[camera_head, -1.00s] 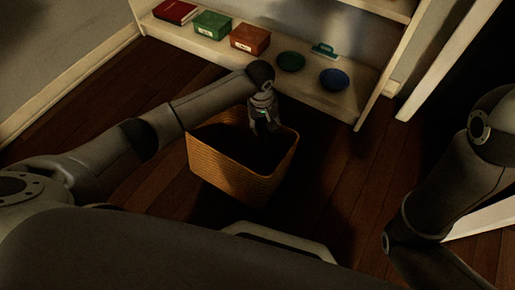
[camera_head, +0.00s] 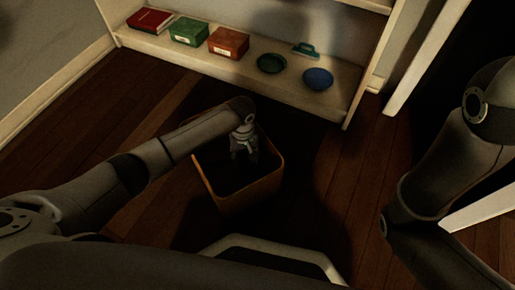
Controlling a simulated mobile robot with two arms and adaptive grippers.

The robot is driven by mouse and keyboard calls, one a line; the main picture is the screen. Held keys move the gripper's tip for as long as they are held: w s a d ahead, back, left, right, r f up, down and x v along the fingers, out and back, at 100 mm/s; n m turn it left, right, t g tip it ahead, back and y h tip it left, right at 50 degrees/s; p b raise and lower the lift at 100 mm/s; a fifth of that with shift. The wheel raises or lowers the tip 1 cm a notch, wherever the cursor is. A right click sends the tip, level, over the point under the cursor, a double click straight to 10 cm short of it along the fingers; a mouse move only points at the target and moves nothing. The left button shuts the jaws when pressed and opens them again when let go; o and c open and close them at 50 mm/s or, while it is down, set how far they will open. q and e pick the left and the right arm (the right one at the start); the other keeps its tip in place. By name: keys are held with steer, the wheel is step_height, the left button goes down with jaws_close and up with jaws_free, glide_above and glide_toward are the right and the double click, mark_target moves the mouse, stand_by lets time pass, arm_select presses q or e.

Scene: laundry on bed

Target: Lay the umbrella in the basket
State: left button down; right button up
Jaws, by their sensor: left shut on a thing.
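The woven tan basket (camera_head: 252,194) stands on the floor in the middle of the head view, its inside in deep shadow. My left gripper (camera_head: 244,157) reaches down into the basket's opening from above, near its back side. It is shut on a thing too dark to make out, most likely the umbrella. No outline of the umbrella shows clearly anywhere. My right arm is at the right edge; its gripper is out of view.
A low shelf (camera_head: 180,55) behind the basket holds a red book (camera_head: 150,21), a green box (camera_head: 189,32), an orange box (camera_head: 228,43), a green dish (camera_head: 271,63), a blue dish (camera_head: 318,78) and a teal-handled brush (camera_head: 306,50). Wooden floor (camera_head: 150,85) lies clear left of the basket.

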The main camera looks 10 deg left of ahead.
arm_select(q)
steer(key=shift+f, duration=0.2)
steer(key=c, duration=0.8)
jaws_free()
steer(key=shift+d, duration=0.1)
steer(key=shift+o, duration=0.2)
steer(key=shift+r, duration=0.1)
